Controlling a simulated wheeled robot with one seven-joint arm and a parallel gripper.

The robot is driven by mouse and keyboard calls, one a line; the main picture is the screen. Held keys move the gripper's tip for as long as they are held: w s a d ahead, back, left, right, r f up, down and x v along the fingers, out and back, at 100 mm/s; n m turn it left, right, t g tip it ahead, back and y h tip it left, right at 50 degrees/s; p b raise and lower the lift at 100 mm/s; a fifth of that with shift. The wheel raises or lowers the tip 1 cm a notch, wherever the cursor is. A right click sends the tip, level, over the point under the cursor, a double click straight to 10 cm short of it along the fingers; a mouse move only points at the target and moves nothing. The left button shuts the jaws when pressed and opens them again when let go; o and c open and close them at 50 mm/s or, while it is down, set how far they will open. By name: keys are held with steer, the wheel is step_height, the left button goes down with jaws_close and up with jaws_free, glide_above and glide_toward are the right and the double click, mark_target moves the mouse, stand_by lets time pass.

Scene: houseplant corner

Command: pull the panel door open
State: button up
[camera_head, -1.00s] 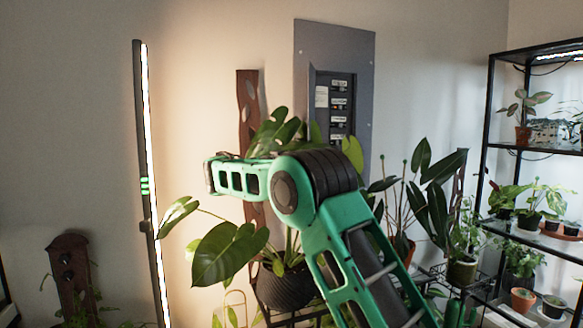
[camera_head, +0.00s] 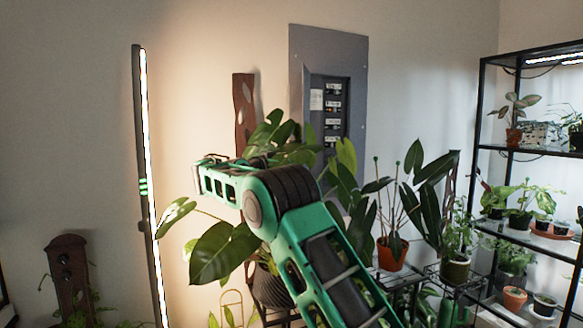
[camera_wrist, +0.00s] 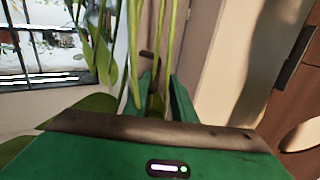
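The grey electrical panel (camera_head: 352,75) is mounted on the wall in the head view. Its breakers and labels show, so its door stands open. The door appears as a narrow grey slab (camera_head: 307,100) at the left of the opening, seen nearly edge-on. Its lower part is hidden behind leaves. My green arm is in front of the plants, and its end is to the left of and below the panel. The fingers of my gripper (camera_wrist: 163,95) show apart in the wrist view, with plant stems in the gap or just beyond. The panel is not recognisable in the wrist view.
A large-leaved potted plant (camera_head: 222,252) surrounds my arm's end. A tall light bar (camera_head: 145,180) stands at left. A brown wooden plank (camera_head: 243,110) leans by the wall. Other pots, such as a terracotta one (camera_head: 391,254), and a black shelf (camera_head: 484,120) fill the right.

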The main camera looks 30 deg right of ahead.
steer(key=shift+a, duration=0.15)
steer(key=v, duration=1)
steer(key=shift+a, duration=0.25)
steer(key=shift+s, duration=0.15)
steer(key=s+d+f+n+y, duration=0.65)
steer(key=s+f+y, duration=0.3)
steer(key=f, duration=0.25)
steer(key=s+a+f+n+g+y, duration=0.15)
steer(key=s+a+f, duration=0.3)
steer(key=s, duration=0.55)
steer(key=s+a+f+n+g+y, duration=0.1)
steer(key=s+a+f+n+y, duration=0.2)
steer(key=s+f, duration=0.5)
steer(key=s+a+f+n+g+y, duration=0.15)
steer(key=s+a+f, duration=0.25)
steer(key=s, duration=0.8)
steer(key=s+d+f+m+g, duration=0.1)
steer(key=s+d+m+g, duration=0.1)
steer(key=s+d, duration=0.3)
steer(key=s+d+m+g+y, duration=0.1)
steer(key=s+d+m, duration=0.3)
steer(key=s, duration=0.8)
steer(key=shift+d+f+g, duration=0.4)
steer(key=shift+d, duration=0.5)
